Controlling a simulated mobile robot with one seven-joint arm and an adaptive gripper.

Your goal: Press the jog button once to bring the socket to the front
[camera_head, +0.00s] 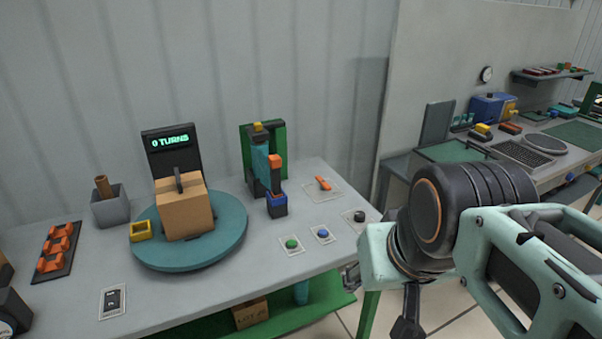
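A round teal turntable (225,245) carries a cardboard box (184,210) with a dark upright handle. A small yellow open-topped block (141,231), which may be the socket, sits at the turntable's left edge. A display (170,142) behind reads "0 TURNS". A green button (291,244) and a blue button (322,234) stand on pale plates right of the turntable; I cannot read which is the jog button. My arm fills the lower right. Dark parts of my gripper (408,322) show at the bottom, right of the buttons and apart from them; its fingertips are not clear.
A teal and orange fixture (267,170) with a blue block stands behind the buttons. An orange lever (323,184) and a black knob (359,216) are to the right. A grey bin (110,206) and a rack of orange pieces (56,248) stand left. The front table edge is mostly clear.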

